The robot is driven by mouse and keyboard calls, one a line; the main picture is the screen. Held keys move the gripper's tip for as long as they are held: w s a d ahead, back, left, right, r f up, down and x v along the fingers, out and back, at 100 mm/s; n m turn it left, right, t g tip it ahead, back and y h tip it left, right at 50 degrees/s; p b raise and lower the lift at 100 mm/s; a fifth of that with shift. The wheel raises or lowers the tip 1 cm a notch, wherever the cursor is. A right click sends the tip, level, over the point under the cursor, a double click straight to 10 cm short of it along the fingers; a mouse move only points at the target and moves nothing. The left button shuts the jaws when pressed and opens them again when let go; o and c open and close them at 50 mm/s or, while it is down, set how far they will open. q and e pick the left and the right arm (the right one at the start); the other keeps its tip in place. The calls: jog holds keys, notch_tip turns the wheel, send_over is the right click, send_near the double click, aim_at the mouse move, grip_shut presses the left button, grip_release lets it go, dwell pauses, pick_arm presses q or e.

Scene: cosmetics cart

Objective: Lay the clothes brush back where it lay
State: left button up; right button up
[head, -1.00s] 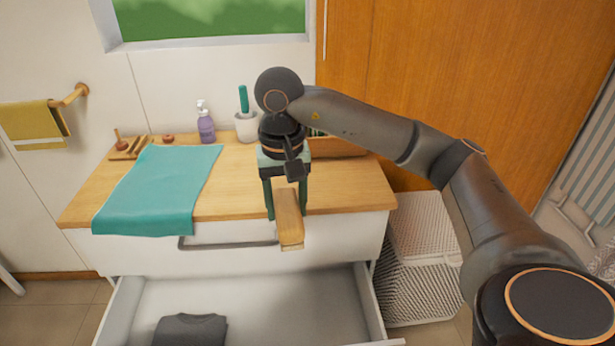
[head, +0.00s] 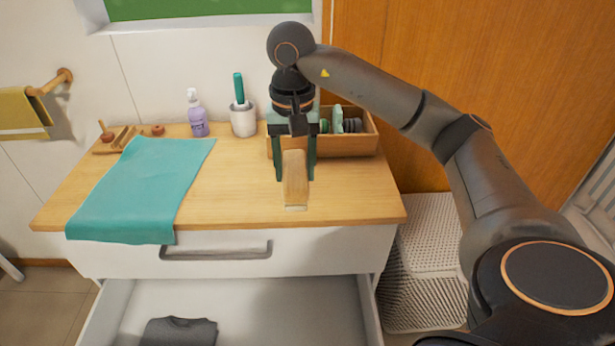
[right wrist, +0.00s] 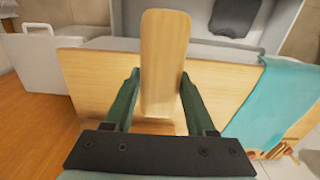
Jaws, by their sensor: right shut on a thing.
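The clothes brush (head: 295,180) has a pale wooden back and is held between the fingers of my right gripper (head: 295,172). In the head view it points toward the front edge of the wooden counter (head: 240,185), over its right half. In the right wrist view the brush (right wrist: 163,62) stands out between the two green fingers of the gripper (right wrist: 160,95). I cannot tell whether its underside touches the counter. Its bristles are hidden. My left gripper is not in view.
A teal towel (head: 140,185) drapes over the counter's left. A wooden box (head: 350,144) with items, a white cup (head: 243,120) and a purple bottle (head: 197,115) stand at the back. The drawer below (head: 250,300) is open, with a dark folded garment (head: 180,331). A white basket (head: 430,230) stands right.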

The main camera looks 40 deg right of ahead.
jog(key=w+d+f, duration=0.2)
jog(key=d+f, duration=0.1)
jog(key=w+d+f, duration=0.2)
jog(key=w+d, duration=0.1)
jog(key=w+d+f, duration=0.3)
jog(key=d, duration=0.1)
jog(key=shift+w+d+f+p, duration=0.1)
jog(key=shift+w+f+p, duration=0.1)
jog(key=shift+f+p, duration=0.1)
jog(key=shift+w+d+f, duration=0.3)
jog(key=shift+d+f, duration=0.1)
jog(key=shift+f, duration=0.15)
jog(key=shift+d+f, duration=0.1)
jog(key=shift+f, duration=1.5)
